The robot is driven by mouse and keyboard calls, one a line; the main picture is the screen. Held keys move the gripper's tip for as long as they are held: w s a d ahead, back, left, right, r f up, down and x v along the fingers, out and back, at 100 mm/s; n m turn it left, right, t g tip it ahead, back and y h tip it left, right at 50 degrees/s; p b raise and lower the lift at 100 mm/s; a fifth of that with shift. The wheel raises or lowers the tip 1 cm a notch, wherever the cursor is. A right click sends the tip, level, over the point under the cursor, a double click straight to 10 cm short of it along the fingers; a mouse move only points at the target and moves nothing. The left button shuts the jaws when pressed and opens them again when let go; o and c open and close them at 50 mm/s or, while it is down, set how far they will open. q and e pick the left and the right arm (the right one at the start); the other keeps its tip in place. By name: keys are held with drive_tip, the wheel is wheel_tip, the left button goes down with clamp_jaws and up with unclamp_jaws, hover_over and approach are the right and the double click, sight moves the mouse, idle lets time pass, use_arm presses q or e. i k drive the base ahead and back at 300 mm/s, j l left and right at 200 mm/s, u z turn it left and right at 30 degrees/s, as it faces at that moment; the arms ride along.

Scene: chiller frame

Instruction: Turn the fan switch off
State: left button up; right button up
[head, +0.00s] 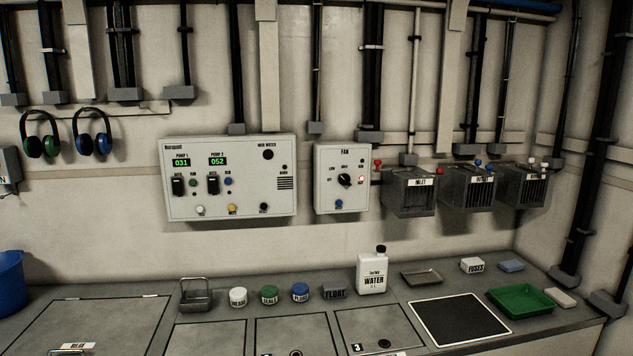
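The fan box (321,202) is a pale panel marked FAN on the back wall, right of the larger pump panel. Its switch (345,180) is a black round knob in the middle, with small position labels around it, OFF seemingly at its left. I cannot tell for sure which label the knob points to. Neither of my grippers is in view.
Below, the counter holds jars, a white water jug (371,274), a metal tray (421,278) and a green tray (521,301). The space before the fan box is clear.

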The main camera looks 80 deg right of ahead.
sight(344, 179)
drive_tip(key=z, duration=2.95)
